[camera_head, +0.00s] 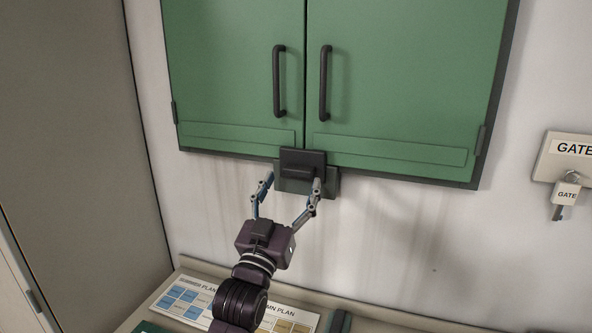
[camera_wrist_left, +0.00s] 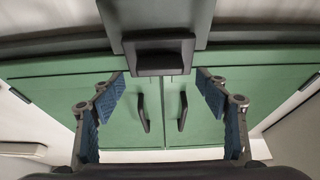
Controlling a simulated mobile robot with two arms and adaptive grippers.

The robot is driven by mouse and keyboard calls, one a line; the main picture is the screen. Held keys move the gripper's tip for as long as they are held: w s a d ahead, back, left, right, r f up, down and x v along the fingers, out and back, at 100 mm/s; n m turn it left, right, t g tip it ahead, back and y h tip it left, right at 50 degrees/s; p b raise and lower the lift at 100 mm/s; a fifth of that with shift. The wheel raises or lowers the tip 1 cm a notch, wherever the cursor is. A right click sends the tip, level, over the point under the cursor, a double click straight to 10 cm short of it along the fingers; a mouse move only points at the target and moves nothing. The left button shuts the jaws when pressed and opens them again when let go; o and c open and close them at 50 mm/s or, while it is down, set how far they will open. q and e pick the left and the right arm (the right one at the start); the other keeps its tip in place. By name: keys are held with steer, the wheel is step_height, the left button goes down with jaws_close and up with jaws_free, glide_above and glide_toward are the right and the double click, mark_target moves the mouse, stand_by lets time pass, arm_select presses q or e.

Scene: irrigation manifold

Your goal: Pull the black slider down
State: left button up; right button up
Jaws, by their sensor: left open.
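The black slider (camera_head: 303,164) sits at the bottom middle of the green cabinet, over the seam between its two doors, on a dark green plate (camera_head: 332,184). In the left wrist view the slider (camera_wrist_left: 159,56) shows at the top middle, with a protruding block on it. My left gripper (camera_head: 288,184) is open just below and in front of the slider, one finger toward each side of it. In the left wrist view the fingers (camera_wrist_left: 160,115) are spread wide with nothing between them. Whether a finger touches the slider cannot be told. My right gripper is not in view.
The green cabinet (camera_head: 400,80) has two black door handles (camera_head: 279,81). A GATE sign with a hanging key (camera_head: 566,192) is on the wall at the right. A board with a printed plan (camera_head: 190,298) lies below. A grey panel (camera_head: 70,120) stands at the left.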

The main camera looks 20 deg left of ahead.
mark_target(296, 175)
arm_select(q)
steer(key=x, duration=0.2)
steer(key=shift+w+p, duration=0.3)
steer(key=shift+w, duration=0.15)
steer(key=shift+w+r, duration=0.1)
steer(key=shift+w, duration=0.2)
steer(key=c, duration=1.7)
step_height(296, 175, down, 5)
steer(key=b, duration=0.3)
steer(key=shift+r, duration=0.15)
steer(key=shift+w+f, duration=0.1)
steer(key=shift+f, duration=0.15)
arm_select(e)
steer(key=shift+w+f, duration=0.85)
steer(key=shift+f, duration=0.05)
